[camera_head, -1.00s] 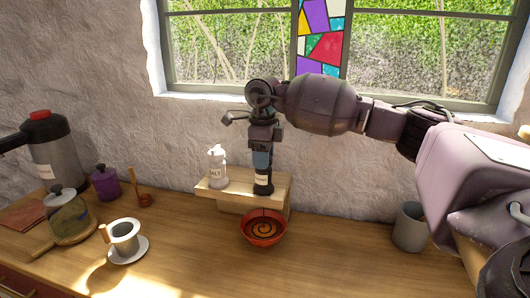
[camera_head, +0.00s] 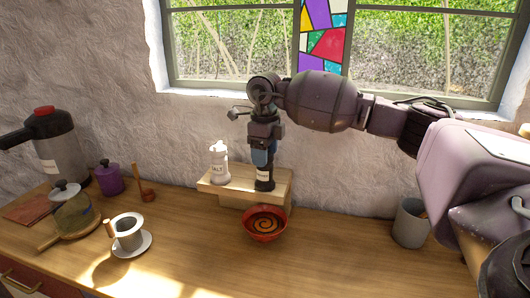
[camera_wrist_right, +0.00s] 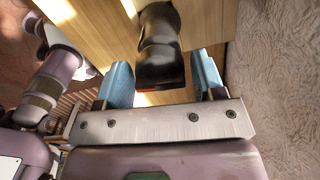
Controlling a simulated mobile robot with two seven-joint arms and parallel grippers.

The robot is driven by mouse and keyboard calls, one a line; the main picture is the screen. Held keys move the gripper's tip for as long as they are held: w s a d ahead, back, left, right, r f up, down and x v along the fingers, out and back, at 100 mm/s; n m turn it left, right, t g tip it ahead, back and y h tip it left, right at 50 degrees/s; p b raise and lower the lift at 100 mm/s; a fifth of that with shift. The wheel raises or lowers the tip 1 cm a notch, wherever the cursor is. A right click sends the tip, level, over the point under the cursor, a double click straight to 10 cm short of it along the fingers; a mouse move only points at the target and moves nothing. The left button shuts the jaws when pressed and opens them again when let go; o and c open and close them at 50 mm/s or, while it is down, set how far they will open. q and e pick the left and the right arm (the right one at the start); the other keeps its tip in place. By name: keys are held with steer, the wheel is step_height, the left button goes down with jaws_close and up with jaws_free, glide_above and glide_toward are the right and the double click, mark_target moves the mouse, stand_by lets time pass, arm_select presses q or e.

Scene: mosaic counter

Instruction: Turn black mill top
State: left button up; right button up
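The black mill (camera_head: 264,181) stands upright on a small wooden shelf (camera_head: 216,188), with a pale label on its body. My right gripper (camera_head: 262,158) points down over it, its blue fingers at the mill's top. In the right wrist view the black mill (camera_wrist_right: 160,55) lies between the two blue fingers of the right gripper (camera_wrist_right: 163,80). The fingers stand apart, with narrow gaps seeming to show on both sides of the mill top. My left gripper is not in view.
A white salt shaker (camera_head: 219,162) stands close left of the mill on the same shelf. A red bowl (camera_head: 265,224) sits just in front. The front counter is mostly clear.

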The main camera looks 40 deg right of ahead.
steer(key=shift+o, duration=0.7)
step_height(320, 180, up, 11)
steer(key=shift+f, duration=0.1)
stand_by(0.5)
